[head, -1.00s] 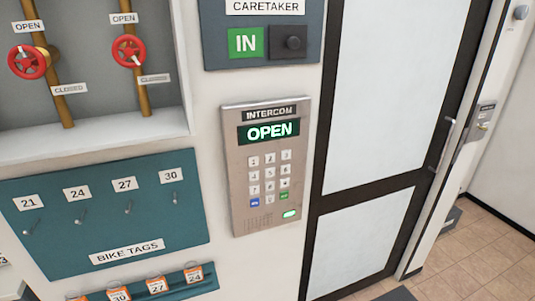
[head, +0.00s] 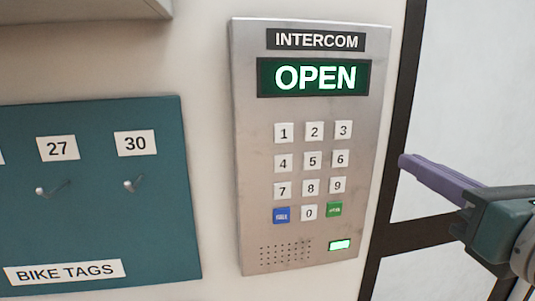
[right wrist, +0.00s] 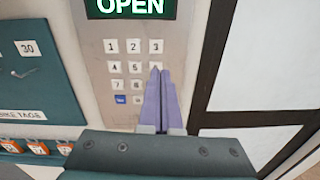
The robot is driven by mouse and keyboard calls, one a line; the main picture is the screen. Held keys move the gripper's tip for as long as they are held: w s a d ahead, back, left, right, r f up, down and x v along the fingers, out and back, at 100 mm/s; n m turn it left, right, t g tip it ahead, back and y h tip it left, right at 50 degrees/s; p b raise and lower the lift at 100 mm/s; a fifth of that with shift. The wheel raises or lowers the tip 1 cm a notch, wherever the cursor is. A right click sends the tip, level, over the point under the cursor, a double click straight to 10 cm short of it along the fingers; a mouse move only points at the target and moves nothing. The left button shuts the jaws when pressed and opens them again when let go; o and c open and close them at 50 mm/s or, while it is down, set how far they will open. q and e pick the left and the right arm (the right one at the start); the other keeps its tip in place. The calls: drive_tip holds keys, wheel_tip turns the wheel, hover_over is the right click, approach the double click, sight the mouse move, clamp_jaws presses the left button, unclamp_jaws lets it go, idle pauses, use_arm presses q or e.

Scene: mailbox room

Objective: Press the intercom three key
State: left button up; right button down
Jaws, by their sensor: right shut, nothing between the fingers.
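The intercom (head: 250,140) is a grey metal panel on the wall, with a lit green display (head: 314,77) reading OPEN. Its white three key (head: 343,130) is at the top right of the keypad, and it also shows in the right wrist view (right wrist: 156,46). My right gripper (head: 405,161) has purple fingers, shut and empty, to the right of the panel and lower than the three key in the head view. In the right wrist view the fingertips (right wrist: 159,70) appear just below the three key, covering part of the right key column. I cannot tell any contact. My left gripper is not in view.
A teal bike tags board (head: 90,220) with hooks is on the wall left of the intercom. A dark-framed door (head: 440,110) with pale panels stands to the right, behind my right gripper. Orange tags (right wrist: 38,148) hang low on the left.

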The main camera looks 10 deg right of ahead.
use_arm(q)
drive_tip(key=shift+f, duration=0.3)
use_arm(e)
drive_tip(key=shift+w+a+f+n+y, duration=0.2)
drive_tip(key=shift+w+n+y, duration=0.15)
drive_tip(key=shift+n, duration=0.25)
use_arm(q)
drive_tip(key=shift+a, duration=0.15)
use_arm(e)
drive_tip(key=p, duration=0.2)
approach(344, 129)
drive_tip(key=w, duration=0.6)
drive_tip(key=shift+w+d+f, duration=0.15)
drive_tip(key=shift+w, duration=0.25)
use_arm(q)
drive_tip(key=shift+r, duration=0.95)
